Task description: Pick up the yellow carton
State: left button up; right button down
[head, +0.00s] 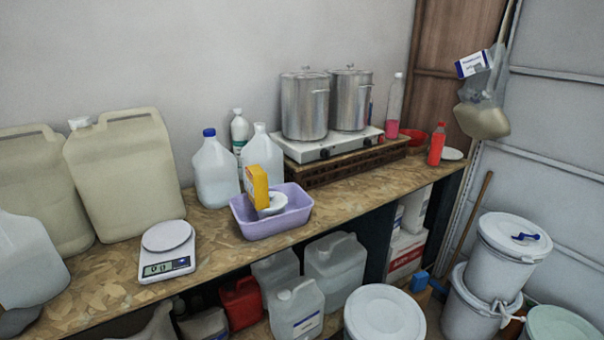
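The yellow carton (259,188) stands upright, slightly tilted, in a lilac plastic basin (272,224) on the wooden bench. A white round item, perhaps a cup or bowl (273,203), sits beside the carton in the basin and hides part of its lower end. The carton's base is hidden by the basin's wall. Neither of my grippers is in view.
Clear jugs (215,170) stand behind and left of the basin. A white scale (167,250) is farther left, near large beige canisters (124,174). A stove (326,143) with two steel pots is at right. The bench (350,188) is bare right of the basin.

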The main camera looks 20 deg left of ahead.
aim_at(258, 179)
jog(key=z, duration=0.5)
jog(key=k, duration=0.6)
jog(key=z, duration=0.6)
jog(key=i, duration=1.15)
jog(key=u, duration=1.25)
jog(key=i, duration=0.45)
jog(key=u, duration=0.45)
